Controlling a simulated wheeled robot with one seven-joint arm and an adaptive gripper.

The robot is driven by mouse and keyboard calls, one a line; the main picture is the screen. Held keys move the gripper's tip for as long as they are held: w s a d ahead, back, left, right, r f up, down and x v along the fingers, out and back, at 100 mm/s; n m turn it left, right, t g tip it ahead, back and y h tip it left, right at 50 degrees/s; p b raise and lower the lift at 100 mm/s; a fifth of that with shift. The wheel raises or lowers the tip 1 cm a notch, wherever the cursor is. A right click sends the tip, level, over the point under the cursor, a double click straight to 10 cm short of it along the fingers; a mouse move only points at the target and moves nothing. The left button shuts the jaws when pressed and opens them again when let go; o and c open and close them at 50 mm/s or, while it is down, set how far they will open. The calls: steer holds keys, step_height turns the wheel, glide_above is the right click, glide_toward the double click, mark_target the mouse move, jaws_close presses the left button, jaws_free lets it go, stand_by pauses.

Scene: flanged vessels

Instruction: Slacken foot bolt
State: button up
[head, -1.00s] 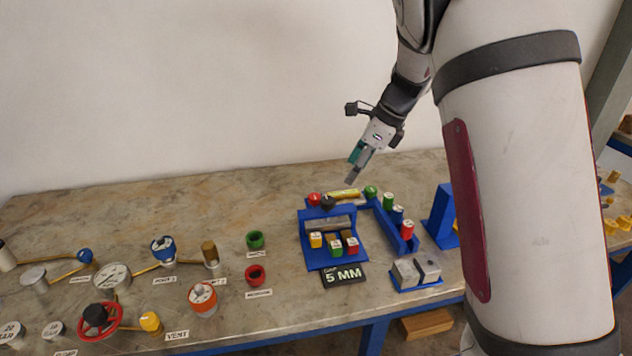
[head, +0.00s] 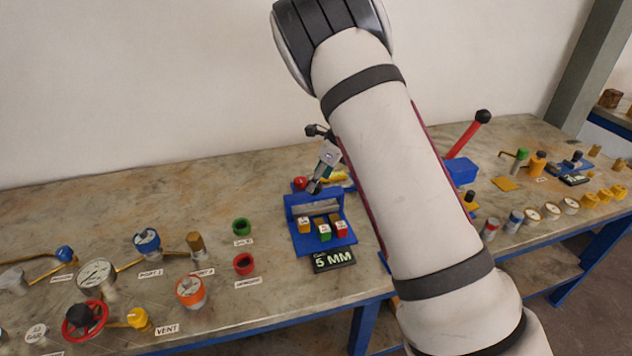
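My gripper (head: 318,184) points down at the rear of a blue fixture (head: 296,233), close to a red knob (head: 300,183). Its fingers are small and dark here, so I cannot tell whether they are open, shut or touching anything. A black "5 MM" plate (head: 334,259) lies in front. I cannot make out which part is the foot bolt. My arm hides the area right of the fixture.
On the left stand a gauge (head: 97,275), a red handwheel (head: 86,321) and an orange-and-white vessel part (head: 190,291). A red lever (head: 467,139) rises from a blue block at right. The table's back left is clear.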

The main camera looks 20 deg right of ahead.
steer(key=shift+x, duration=1.05)
steer(key=c, duration=1.1)
